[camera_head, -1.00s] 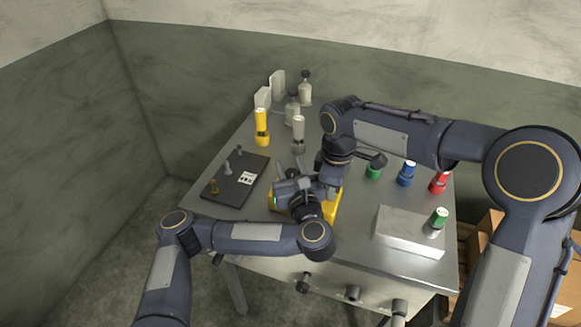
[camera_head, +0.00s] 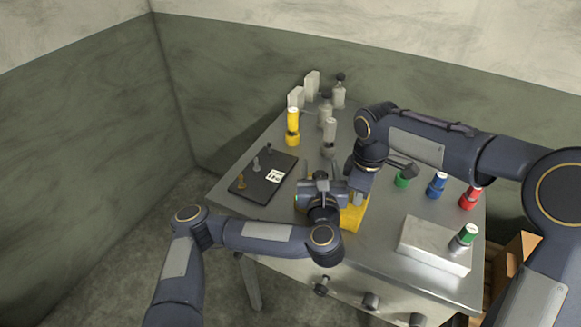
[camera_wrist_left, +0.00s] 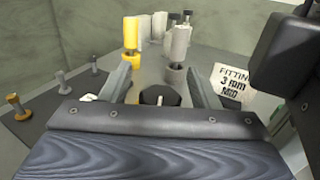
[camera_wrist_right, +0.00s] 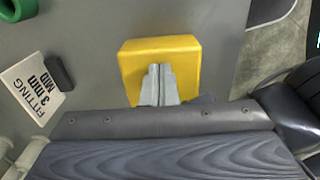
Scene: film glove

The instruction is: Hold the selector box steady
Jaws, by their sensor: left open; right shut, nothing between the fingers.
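The yellow selector box (camera_head: 353,216) sits on the grey metal table, partly hidden by my arms in the head view. It shows in the right wrist view (camera_wrist_right: 185,52) straight ahead of my right gripper (camera_wrist_right: 160,70). That gripper's fingers are together and empty, overlapping the box's near side; whether they touch it I cannot tell. My left gripper (camera_head: 320,178) is beside the box on its left. In the left wrist view its fingers (camera_wrist_left: 160,82) are spread, with a dark knob-like piece (camera_wrist_left: 160,95) visible between them. The selector box is not identifiable in that view.
A dark board (camera_head: 262,186) with small pegs lies to the left. A yellow cylinder (camera_head: 292,128) and grey ones (camera_head: 329,130) stand behind. Green, blue (camera_head: 437,186) and red (camera_head: 470,197) pieces stand right. A white block (camera_head: 433,247) is front right. A FITTING card (camera_wrist_left: 236,82) is close by.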

